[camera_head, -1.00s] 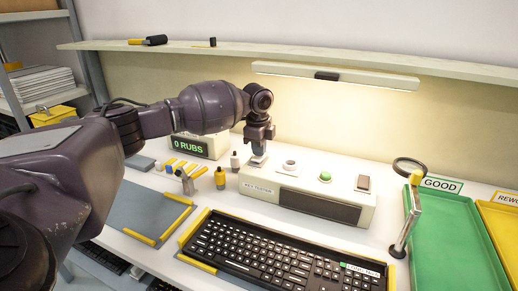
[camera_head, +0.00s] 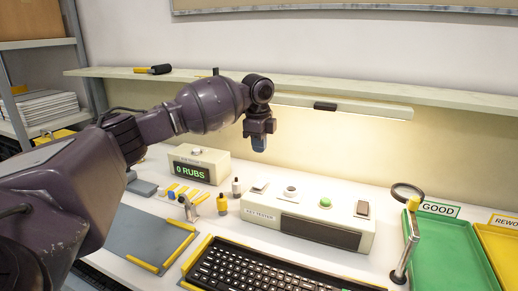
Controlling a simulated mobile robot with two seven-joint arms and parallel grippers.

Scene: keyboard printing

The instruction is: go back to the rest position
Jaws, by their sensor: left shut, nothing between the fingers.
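My left gripper (camera_head: 259,145) is in the middle of the head view, pointing down with its fingers shut and empty. It hangs in the air above and behind the left end of the key tester (camera_head: 262,217), apart from it. My left arm comes in from the left edge and crosses the upper left of the view. My right gripper is not in view.
A keyboard (camera_head: 265,275) lies at the front between yellow stops. A counter box (camera_head: 200,164) reads "0 RUBS". Small bottles (camera_head: 222,203) stand left of the tester. A magnifier stand (camera_head: 409,240), a green tray (camera_head: 445,252) and a yellow tray (camera_head: 500,250) are at the right. A shelf (camera_head: 440,98) runs behind.

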